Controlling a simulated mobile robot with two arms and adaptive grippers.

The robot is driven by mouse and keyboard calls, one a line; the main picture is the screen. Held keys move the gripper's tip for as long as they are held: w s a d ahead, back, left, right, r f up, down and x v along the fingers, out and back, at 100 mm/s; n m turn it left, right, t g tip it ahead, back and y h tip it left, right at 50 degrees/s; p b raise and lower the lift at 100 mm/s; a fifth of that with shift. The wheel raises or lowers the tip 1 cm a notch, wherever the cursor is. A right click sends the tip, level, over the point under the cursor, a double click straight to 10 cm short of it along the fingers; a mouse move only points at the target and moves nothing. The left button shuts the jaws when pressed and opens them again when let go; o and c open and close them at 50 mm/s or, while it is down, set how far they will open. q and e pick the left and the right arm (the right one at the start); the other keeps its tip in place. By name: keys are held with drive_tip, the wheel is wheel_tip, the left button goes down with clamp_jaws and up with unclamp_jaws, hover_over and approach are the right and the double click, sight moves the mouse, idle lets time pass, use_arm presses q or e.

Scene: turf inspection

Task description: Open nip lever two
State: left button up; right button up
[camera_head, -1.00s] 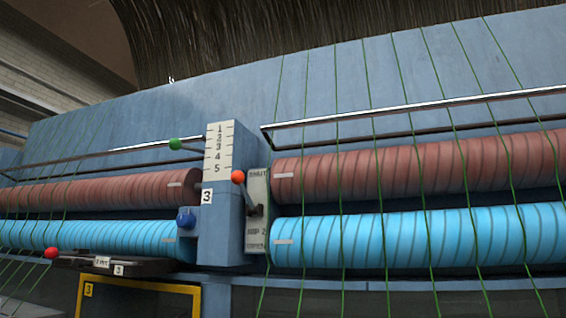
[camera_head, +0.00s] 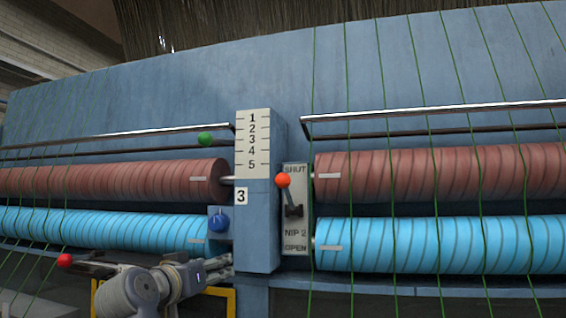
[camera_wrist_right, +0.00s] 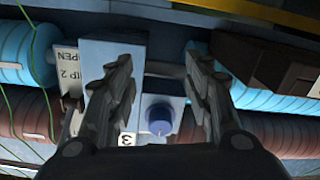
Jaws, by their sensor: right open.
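Nip lever two (camera_head: 289,195) stands on its plate (camera_head: 296,226) in the head view, right of the numbered column. Its red ball is up near the SHUT mark and OPEN is at the plate's bottom. My right gripper (camera_head: 222,267) is at the end of the arm rising from the bottom, low and left of the lever, near the column's foot. In the right wrist view its two fingers (camera_wrist_right: 158,95) are spread with nothing gripped; a blue knob shows between them. The plate (camera_wrist_right: 68,65) appears upside down left of the fingers there. My left gripper is out of view.
The blue knob (camera_head: 218,220) sits left of the column (camera_head: 258,200). A green ball (camera_head: 205,139) is above it; another red ball (camera_head: 65,260) is far left. Brown rollers (camera_head: 440,172) and light-blue rollers (camera_head: 440,245) flank the column, with green yarns in front.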

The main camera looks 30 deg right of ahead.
drive_tip(key=s+d+r+m+g+h+p, duration=0.1)
drive_tip(key=s+r+m, duration=0.1)
drive_tip(key=s+r, duration=0.4)
drive_tip(key=s+r+m+g+h+p, duration=0.1)
drive_tip(key=s+r+m, duration=0.25)
drive_tip(key=r, duration=0.45)
drive_tip(key=m, duration=0.2)
approach(280, 178)
drive_tip(key=shift+g+h, duration=0.4)
drive_tip(key=p+x, duration=0.1)
drive_tip(key=x, duration=0.2)
drive_tip(key=p+x, duration=0.2)
drive_tip(key=x, duration=0.1)
drive_tip(key=p+x, duration=0.2)
drive_tip(key=x, duration=0.2)
drive_tip(key=shift+w+a, duration=0.1)
drive_tip(key=shift+w, duration=0.2)
drive_tip(key=shift+w+d+f, duration=0.2)
drive_tip(key=shift+w+d, duration=0.1)
drive_tip(key=shift+d, duration=0.15)
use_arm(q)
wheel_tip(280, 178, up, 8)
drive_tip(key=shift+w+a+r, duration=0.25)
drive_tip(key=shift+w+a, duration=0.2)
use_arm(e)
drive_tip(key=shift+w+f, duration=0.1)
drive_tip(key=shift+w, duration=0.05)
clamp_jaws()
